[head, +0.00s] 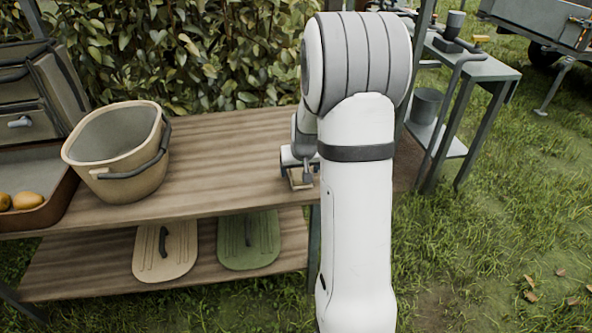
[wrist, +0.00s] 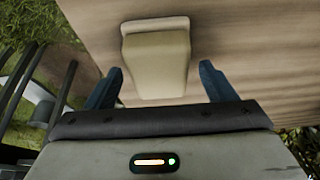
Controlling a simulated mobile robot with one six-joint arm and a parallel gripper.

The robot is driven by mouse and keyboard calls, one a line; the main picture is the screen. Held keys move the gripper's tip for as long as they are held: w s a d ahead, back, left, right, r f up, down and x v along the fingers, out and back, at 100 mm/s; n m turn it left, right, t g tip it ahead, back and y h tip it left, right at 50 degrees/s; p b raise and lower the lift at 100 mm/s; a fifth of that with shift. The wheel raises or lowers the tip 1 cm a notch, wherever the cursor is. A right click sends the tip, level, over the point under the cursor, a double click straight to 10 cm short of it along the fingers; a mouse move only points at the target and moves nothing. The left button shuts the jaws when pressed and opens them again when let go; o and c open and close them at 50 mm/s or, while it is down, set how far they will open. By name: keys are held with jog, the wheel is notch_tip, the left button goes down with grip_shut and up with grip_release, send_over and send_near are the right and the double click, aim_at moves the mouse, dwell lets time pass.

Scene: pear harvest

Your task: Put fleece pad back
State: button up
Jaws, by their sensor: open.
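A cream, block-shaped thing (wrist: 157,66) with a paler, wider far end sits over the wooden table top in the wrist view. It may be the fleece pad; its material cannot be told. My gripper (wrist: 160,72) is open, its two blue fingers one on each side of the cream thing, with gaps between. In the head view my gripper (head: 301,182) is low over the right end of the table, partly hidden by my arm. A small pale patch shows under it there.
A beige bucket (head: 90,165) with a dark handle stands on the wooden table (head: 225,150). A brown tray (head: 52,215) with yellow pears is at far left. A beige panel (head: 180,262) and a green panel (head: 262,255) lie on the lower shelf. A grey stand (head: 485,68) is at right.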

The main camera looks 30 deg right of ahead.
jog(key=p+v, duration=0.3)
jog(key=v, duration=0.8)
jog(key=s+a+r+n+g, duration=0.1)
jog(key=s+a, duration=0.7)
jog(key=s, duration=0.3)
jog(key=s+a+r+n+g+y, duration=0.1)
jog(key=s+a+r+n+g, duration=0.1)
jog(key=s+a, duration=0.6)
jog(key=s, duration=0.3)
jog(key=shift+r, duration=0.2)
jog(key=shift+a, duration=0.15)
